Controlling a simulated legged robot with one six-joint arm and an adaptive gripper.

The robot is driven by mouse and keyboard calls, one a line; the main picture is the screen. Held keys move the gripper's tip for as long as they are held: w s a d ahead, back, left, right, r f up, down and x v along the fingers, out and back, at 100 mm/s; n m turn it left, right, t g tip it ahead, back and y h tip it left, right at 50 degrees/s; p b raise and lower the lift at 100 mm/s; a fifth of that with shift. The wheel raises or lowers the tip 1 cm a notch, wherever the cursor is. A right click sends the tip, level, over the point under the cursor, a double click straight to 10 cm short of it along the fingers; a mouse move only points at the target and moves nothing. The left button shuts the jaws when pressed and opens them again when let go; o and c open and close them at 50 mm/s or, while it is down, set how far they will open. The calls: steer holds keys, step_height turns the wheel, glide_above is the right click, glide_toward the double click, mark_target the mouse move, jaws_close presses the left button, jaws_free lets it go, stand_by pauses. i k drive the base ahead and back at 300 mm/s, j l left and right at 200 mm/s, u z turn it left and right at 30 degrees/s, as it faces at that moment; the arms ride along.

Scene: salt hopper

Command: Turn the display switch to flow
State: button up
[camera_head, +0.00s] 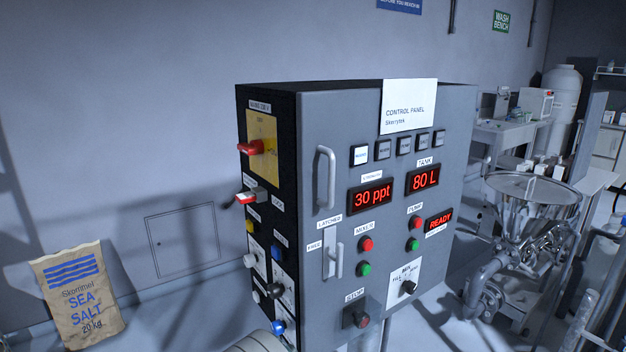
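The control panel (350,99) is a grey cabinet with a black left side. Its front carries a black rotary knob (407,287) on a white plate at lower right; the small lettering there is hard to read. I cannot tell which control is the display switch. One red display (371,195) reads "30 ppt", another (423,178) reads "80 L", and a third (438,220) reads "READY". The black side has a red rotary handle (256,147) on a yellow plate, a red-and-white switch (251,196) and several small knobs below. My gripper is not in view.
A vertical door handle (325,177) and a latch (333,253) stick out of the front. A stop button (360,319) sits low. A sea salt sack (80,297) leans at left; a steel hopper (528,200) with pipes stands close at right.

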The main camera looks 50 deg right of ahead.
mark_target(250, 260)
steer(key=i, duration=1.45)
steer(key=i+j+z, duration=0.1)
steer(key=i+z, duration=0.15)
steer(key=i, duration=0.3)
steer(key=i+j+z, duration=0.3)
steer(key=i, duration=0.25)
steer(key=l+z, duration=0.1)
steer(key=z, duration=3.55)
steer(key=k+l+u, duration=0.15)
steer(key=k+l, duration=0.25)
steer(key=l, duration=0.15)
steer(key=k+l+u, duration=0.15)
steer(key=k+l, duration=0.3)
